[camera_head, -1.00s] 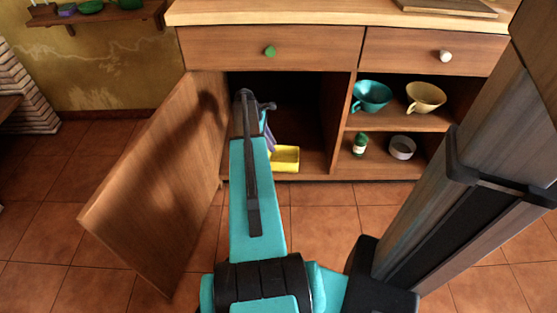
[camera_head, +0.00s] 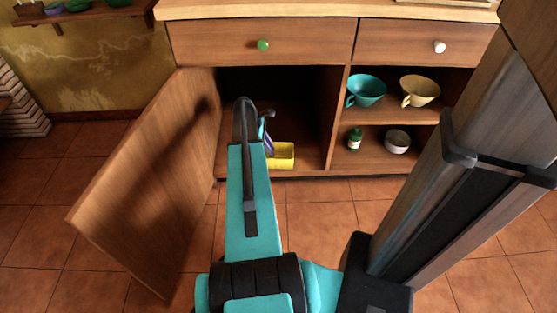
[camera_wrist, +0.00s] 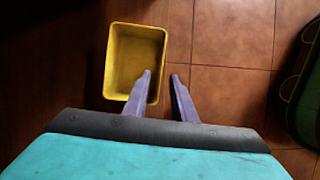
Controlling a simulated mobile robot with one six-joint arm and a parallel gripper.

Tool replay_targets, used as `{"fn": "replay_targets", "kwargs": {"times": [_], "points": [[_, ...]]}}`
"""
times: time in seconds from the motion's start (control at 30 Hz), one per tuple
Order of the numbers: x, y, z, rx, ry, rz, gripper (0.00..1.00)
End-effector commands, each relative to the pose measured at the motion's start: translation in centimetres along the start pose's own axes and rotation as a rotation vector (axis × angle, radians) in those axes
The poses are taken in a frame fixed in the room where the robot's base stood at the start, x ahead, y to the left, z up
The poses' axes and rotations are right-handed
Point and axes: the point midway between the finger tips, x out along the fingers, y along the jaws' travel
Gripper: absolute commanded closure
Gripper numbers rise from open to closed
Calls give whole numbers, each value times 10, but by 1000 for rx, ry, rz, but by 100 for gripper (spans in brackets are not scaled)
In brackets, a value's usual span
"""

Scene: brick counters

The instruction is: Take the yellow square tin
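The yellow square tin (camera_head: 286,162) is an open, empty box at the front of the open lower cabinet's floor. In the wrist view the tin (camera_wrist: 135,50) lies ahead and left of centre. My gripper (camera_wrist: 161,75) has two purple fingers standing apart. The left finger overlaps the tin's opening, and the right finger is outside its right side. The tin's right wall shows between them, with gaps visible. I cannot tell how high the fingertips are. In the head view my arm hides most of the gripper (camera_head: 268,147), just left of the tin.
The cabinet door (camera_head: 150,180) stands open on the left. A divider (camera_head: 337,120) bounds the compartment on the right. Shelves beyond hold a teal cup (camera_head: 367,89), yellow cup (camera_head: 419,89), green bottle (camera_head: 355,139) and white bowl (camera_head: 397,140). A dark green object (camera_wrist: 305,90) is at the wrist view's right edge.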

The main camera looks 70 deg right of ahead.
Motion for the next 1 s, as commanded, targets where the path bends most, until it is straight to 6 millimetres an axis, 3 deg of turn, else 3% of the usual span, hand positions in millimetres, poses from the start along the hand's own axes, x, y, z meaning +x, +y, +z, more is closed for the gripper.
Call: {"fn": "replay_targets", "kwargs": {"times": [0.2,0.67,1.0], "points": [[24,0,1,1,0,0,76],[28,0,2,2,0,0,76],[55,-3,3,3,-1,-2,76]]}}
